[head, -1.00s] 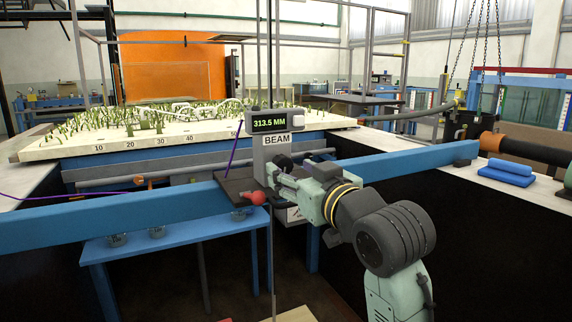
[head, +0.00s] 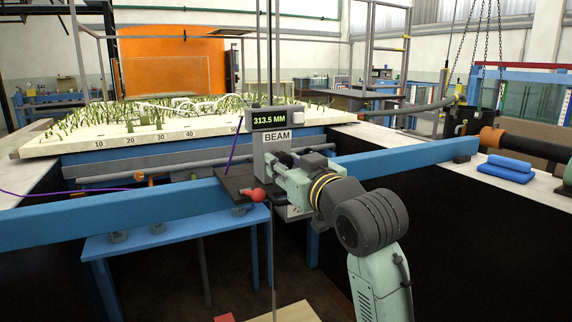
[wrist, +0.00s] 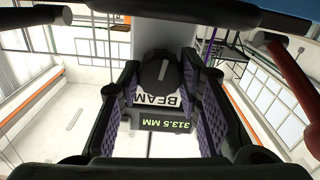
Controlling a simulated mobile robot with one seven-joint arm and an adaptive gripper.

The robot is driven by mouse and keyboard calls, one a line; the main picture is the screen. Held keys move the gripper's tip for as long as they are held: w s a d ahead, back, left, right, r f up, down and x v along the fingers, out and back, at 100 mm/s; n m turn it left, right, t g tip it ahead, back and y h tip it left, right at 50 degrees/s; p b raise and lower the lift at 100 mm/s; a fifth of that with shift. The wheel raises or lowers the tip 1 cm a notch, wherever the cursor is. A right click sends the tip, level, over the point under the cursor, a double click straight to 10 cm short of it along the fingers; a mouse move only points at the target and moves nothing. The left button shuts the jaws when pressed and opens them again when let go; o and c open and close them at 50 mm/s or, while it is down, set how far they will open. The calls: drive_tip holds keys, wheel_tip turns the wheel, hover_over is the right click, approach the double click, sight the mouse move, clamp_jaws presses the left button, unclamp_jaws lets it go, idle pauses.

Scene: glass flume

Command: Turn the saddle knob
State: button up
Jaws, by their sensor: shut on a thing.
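The saddle is a grey box (head: 272,146) labelled BEAM on the blue beam, with a lit readout (head: 269,119) showing 313.5 MM. In the wrist view the readout (wrist: 166,124) appears upside down. The saddle knob (wrist: 157,80) is dark and round with a pale line on its face. My gripper (wrist: 160,84) has its purple-padded fingers on either side of the knob, shut on it. In the head view my gripper (head: 277,168) is at the saddle's front right and hides the knob.
The blue beam (head: 110,220) spans the flume. A red ball handle (head: 254,195) sits just left of my gripper, on the saddle's dark plate. A thin upright rod passes behind the readout. Blue pads (head: 508,169) lie on the right ledge.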

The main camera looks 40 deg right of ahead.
drive_tip(key=c, duration=0.5)
idle(0.3)
drive_tip(key=o, duration=1.1)
drive_tip(key=v, duration=1.2)
